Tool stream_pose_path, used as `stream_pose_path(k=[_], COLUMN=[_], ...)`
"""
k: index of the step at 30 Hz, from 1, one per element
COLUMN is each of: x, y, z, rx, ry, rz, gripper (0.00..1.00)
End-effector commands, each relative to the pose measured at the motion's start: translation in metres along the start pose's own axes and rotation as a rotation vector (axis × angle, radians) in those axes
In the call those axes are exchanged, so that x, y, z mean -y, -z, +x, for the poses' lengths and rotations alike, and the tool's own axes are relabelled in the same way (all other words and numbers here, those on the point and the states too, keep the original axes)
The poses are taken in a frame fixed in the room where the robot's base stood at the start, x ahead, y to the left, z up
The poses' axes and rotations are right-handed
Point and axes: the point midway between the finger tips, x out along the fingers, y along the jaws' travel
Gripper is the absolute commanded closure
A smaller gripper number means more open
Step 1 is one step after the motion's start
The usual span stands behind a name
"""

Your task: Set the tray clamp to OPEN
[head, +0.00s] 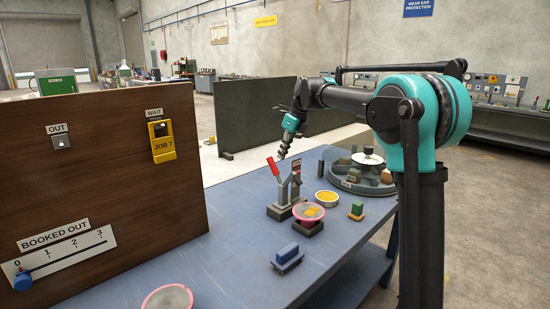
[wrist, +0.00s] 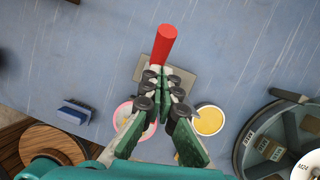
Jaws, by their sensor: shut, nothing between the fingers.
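The tray clamp (head: 283,195) stands on the blue bench in the head view, with a grey base and a red handle (head: 273,167) tilted up and to the left. A small label plate sits at its top right, too small to read. In the wrist view the red handle (wrist: 164,45) points up the picture, just beyond my fingertips. My gripper (head: 284,151) is shut and empty, just above the clamp. In the wrist view my gripper (wrist: 164,90) covers much of the clamp's body. I cannot tell whether it touches the handle.
A pink-rimmed dish (head: 308,212) sits on a dark block beside the clamp, near a yellow dish (head: 327,198). A green block (head: 356,211), a blue block (head: 288,256) and a round divided carousel (head: 345,182) stand around. A brown board (head: 110,190) rises at left.

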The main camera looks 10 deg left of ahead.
Motion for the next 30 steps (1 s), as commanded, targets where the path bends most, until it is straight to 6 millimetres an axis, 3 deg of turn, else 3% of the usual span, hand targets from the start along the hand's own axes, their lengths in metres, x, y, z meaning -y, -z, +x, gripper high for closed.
stream_pose_path(k=[1, 9, 15, 30], x=[0.006, 0.005, 0.006, 0.006], y=[0.009, -0.007, -0.012, -0.014], z=[-0.011, -0.069, -0.095, -0.105], rx=[0.000, -0.003, -0.004, -0.004], ry=[0.001, -0.001, -0.001, -0.001], rz=[0.003, 0.001, 0.000, -0.002], gripper=[1.00, 1.00, 1.00, 1.00])
